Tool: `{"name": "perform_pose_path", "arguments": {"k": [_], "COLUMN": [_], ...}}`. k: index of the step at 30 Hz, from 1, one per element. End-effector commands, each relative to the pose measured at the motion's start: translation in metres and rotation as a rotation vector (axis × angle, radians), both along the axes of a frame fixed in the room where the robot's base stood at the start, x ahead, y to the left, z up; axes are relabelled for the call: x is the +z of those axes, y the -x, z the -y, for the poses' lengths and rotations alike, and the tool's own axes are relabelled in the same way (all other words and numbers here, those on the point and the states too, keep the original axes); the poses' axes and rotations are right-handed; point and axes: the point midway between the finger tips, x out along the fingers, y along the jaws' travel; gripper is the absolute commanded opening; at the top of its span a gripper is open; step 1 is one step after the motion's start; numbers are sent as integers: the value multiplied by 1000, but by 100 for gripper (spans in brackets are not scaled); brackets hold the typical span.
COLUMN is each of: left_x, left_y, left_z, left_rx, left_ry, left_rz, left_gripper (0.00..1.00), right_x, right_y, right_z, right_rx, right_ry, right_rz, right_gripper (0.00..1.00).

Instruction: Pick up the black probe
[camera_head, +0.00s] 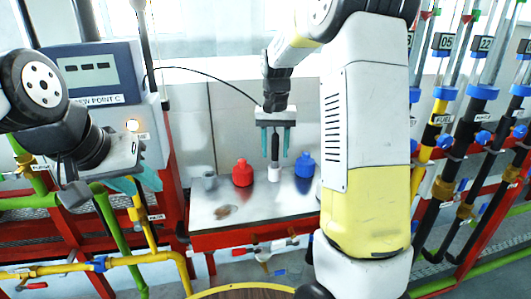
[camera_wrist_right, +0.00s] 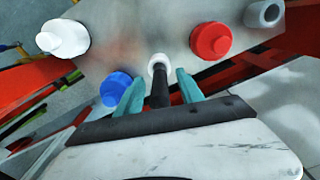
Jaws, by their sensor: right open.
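The black probe (camera_head: 274,146) stands upright with its lower end at a small white holder (camera_head: 274,174) on the metal table. A thin black cable runs from the grey instrument to the top of it. My right gripper (camera_head: 275,143) points down over the probe, with one teal finger on each side. In the right wrist view, the probe (camera_wrist_right: 160,92) lies between the open fingers of the right gripper (camera_wrist_right: 160,90), with gaps visible on both sides. My left gripper (camera_head: 133,184) is at the left, away from the probe; its finger opening is unclear.
A red bottle (camera_head: 242,173) and a blue bottle (camera_head: 304,166) flank the holder closely. A grey cup (camera_head: 209,181) stands at the left, and the right wrist view shows a white bottle (camera_wrist_right: 63,38). The grey instrument (camera_head: 97,72) stands behind my left arm. Pipes line the right side.

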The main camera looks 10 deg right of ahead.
Motion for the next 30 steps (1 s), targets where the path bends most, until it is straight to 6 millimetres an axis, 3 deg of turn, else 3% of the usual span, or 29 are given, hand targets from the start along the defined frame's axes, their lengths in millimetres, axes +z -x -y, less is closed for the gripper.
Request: {"name": "perform_pose_path", "arguments": {"k": [3, 10, 17, 26, 30], "left_x": [0, 0, 0, 0, 0], "left_y": [0, 0, 0, 0, 0], "left_z": [0, 0, 0, 0, 0], "left_rx": [0, 0, 0, 0, 0], "left_ry": [0, 0, 0, 0, 0], "left_rz": [0, 0, 0, 0, 0], "left_gripper": [36, 36, 36, 36, 36], "right_x": [-9, -10, -9, -9, 1], "right_y": [0, 0, 0, 0, -1], "right_z": [0, 0, 0, 0, 0], "right_rx": [0, 0, 0, 0, 1], "right_ry": [0, -1, -1, -1, -1], "right_rz": [0, 1, 1, 2, 4], "right_gripper": [45, 43, 0, 0, 0]}}
